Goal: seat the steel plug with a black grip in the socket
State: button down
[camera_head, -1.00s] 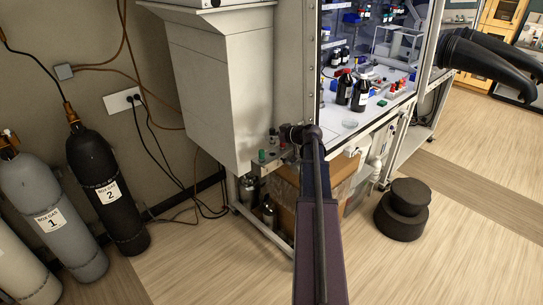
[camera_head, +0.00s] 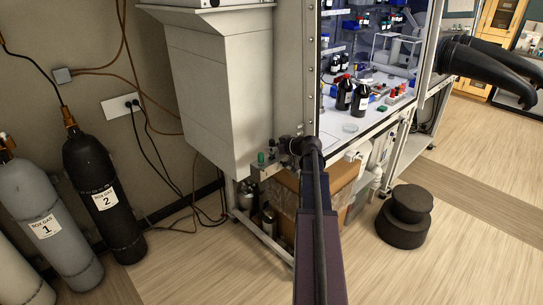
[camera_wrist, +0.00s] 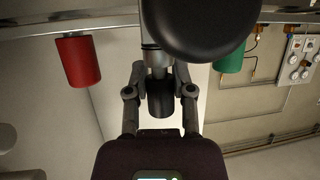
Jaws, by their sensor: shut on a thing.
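My gripper (camera_wrist: 160,92) is shut on the steel plug's black grip (camera_wrist: 160,104) in the wrist view, with one finger on each side. The plug's steel part (camera_wrist: 155,58) points up in the picture toward a metal rail. A large round black shape covers the area beside it, so its tip and the socket are hidden. In the head view my arm ends at a small grey panel (camera_head: 267,170) low on the cabinet. My wrist hides the plug and most of the panel there.
A red cylinder (camera_wrist: 78,61) and a green cylinder (camera_wrist: 230,60) hang either side of the plug. A green-topped part (camera_head: 261,158) shows on the panel. A cardboard box (camera_head: 335,195) lies below; black round stacked blocks (camera_head: 405,215) stand at right. Gas cylinders (camera_head: 103,195) stand at left.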

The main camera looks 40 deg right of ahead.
aim_at(272, 156)
jog(key=shift+f+b, duration=1.45)
jog(key=shift+f, duration=0.2)
jog(key=shift+f, duration=0.1)
jog(key=shift+c, duration=2.4)
grip_release()
jog(key=shift+s+r, duration=0.3)
jog(key=p+v, duration=0.4)
jog(key=v, duration=0.7)
jog(key=shift+s+d+p, duration=0.15)
jog(key=shift+s+p, duration=0.05)
jog(key=shift+p, duration=0.1)
jog(key=shift+s, duration=0.1)
